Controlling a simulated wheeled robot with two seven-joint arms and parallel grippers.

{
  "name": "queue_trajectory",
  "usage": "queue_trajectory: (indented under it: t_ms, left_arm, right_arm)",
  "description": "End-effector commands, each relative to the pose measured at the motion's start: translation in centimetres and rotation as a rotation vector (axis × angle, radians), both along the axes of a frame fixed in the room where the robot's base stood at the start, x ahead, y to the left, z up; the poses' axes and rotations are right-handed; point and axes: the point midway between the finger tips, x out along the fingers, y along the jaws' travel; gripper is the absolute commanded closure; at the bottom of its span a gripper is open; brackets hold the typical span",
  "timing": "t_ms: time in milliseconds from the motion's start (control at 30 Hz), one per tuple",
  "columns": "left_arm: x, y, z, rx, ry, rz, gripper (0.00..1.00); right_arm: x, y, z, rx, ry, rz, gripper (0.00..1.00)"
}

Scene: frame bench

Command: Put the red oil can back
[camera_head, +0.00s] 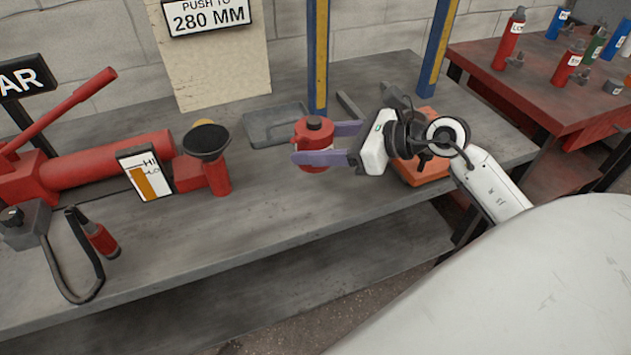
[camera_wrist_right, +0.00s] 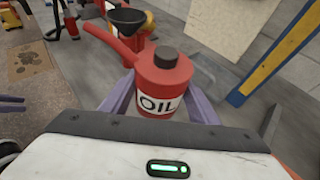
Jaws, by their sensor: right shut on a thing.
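The red oil can (camera_head: 313,142) has a dark cap and stands about upright over the middle of the grey bench. My right gripper (camera_head: 326,144) is shut on it, with its purple fingers on either side of the can body. In the right wrist view, the can (camera_wrist_right: 162,80) shows a white OIL label and a red spout pointing to the upper left, between the fingers. I cannot tell whether its base touches the bench. Purple finger-like parts, apparently my left gripper (camera_wrist_right: 12,103), show only at the left edge of the wrist view.
A black funnel (camera_head: 207,141) sits on a red filler left of the can, beside a HI/LO gauge plate (camera_head: 145,173). A grey tray (camera_head: 276,126) lies behind. A blue-yellow post (camera_head: 317,60) rises close behind the can. The bench front (camera_head: 250,215) is clear.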

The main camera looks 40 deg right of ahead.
Motion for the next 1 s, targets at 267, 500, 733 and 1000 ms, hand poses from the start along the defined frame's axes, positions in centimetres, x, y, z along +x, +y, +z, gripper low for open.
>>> queue_trajectory:
  t_ms: [267, 500, 733, 1000]
  left_arm:
    - [0.0, -0.1, -0.4, -0.006, -0.001, 0.002, 0.69]
    - [0.2, -0.1, -0.8, -0.01, -0.007, 0.003, 0.69]
    - [0.2, 0.0, -0.8, -0.007, -0.005, 0.002, 0.69]
    - [0.1, 0.1, -1.1, -0.006, -0.006, 0.001, 0.69]
  right_arm:
    - [0.0, 0.0, -3.6, 0.003, -0.004, 0.0, 0.82]
    - [0.0, 0.1, -6.8, 0.005, -0.003, 0.0, 0.82]
    - [0.0, 0.1, -7.1, 0.001, -0.005, 0.002, 0.82]
    - [0.0, 0.1, -7.7, 0.0, 0.0, 0.002, 0.42]
